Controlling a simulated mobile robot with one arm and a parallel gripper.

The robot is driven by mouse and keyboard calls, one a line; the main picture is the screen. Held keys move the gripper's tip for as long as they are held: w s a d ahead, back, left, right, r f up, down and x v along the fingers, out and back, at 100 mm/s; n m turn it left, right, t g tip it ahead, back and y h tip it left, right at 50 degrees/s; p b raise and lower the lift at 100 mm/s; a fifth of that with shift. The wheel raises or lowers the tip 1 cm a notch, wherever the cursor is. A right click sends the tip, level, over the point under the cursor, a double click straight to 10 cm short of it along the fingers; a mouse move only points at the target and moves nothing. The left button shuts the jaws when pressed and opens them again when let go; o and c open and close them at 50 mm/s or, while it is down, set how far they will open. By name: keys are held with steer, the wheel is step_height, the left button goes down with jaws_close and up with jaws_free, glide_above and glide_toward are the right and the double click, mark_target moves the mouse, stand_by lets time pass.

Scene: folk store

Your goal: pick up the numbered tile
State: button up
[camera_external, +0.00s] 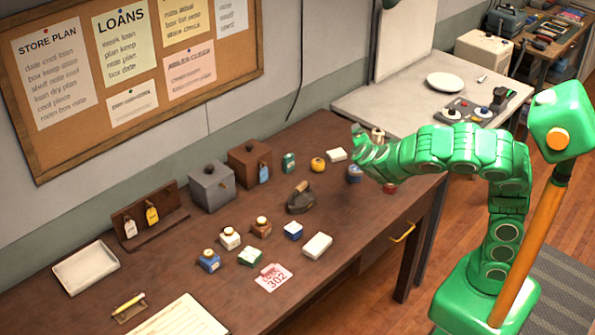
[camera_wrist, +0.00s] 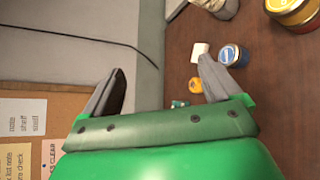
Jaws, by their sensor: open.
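The numbered tile (camera_external: 272,277) is a pale plate with red markings reading 302. It lies flat on the dark wooden table (camera_external: 334,262) near the front edge, in the external view. It does not show in the wrist view. My gripper (camera_external: 362,146) is above the back right part of the table, well away from the tile. In the wrist view its two grey fingers (camera_wrist: 161,68) are spread apart with nothing between them.
A white block (camera_external: 317,245), a blue-and-white box (camera_external: 293,230) and a green-and-white box (camera_external: 251,256) stand near the tile. A dark iron (camera_external: 300,198) is behind them. A white tray (camera_external: 86,267) is at left. Bare table lies right of the tile.

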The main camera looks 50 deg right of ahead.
steer(key=w+a+f+n+t+y, duration=0.2)
steer(key=a+n, duration=0.2)
steer(key=a, duration=0.4)
steer(key=w+a+f+n+t+y, duration=0.1)
steer(key=w+a+n+t+y, duration=0.2)
steer(key=a, duration=0.4)
steer(key=n+g+y, duration=0.2)
steer(key=n+y, duration=0.7)
steer(key=n, duration=0.8)
glide_toward(257, 257)
steer(key=shift+w+f, duration=0.55)
steer(key=shift+w, duration=0.15)
steer(key=shift+x, duration=3.9)
steer(key=shift+a+r, duration=0.15)
steer(key=c, duration=1.2)
steer(key=shift+r, duration=0.1)
steer(key=shift+c, duration=0.2)
